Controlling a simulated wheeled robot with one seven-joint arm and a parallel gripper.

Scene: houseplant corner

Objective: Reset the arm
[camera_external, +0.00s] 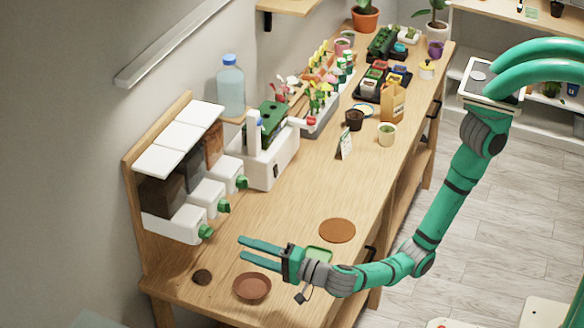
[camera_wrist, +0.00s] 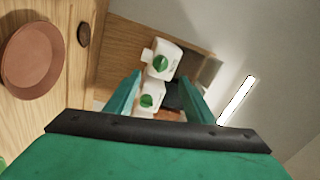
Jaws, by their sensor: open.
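My gripper (camera_external: 262,249) is open and empty, held above the near end of the wooden bench (camera_external: 290,205). Its two green fingers point left, toward the wall-side dispenser. The green arm reaches in from the right. In the wrist view my gripper (camera_wrist: 160,95) shows its two fingers apart, with white dispenser spouts (camera_wrist: 152,97) seen between and beyond them. Nothing is between the fingertips.
A brown saucer (camera_external: 252,286) and a small dark disc (camera_external: 202,277) lie near the gripper. An orange-brown disc (camera_external: 337,230) lies behind it, and a green item (camera_external: 319,255) is partly hidden by the wrist. Pots and trays crowd the far end; mid-bench is clear.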

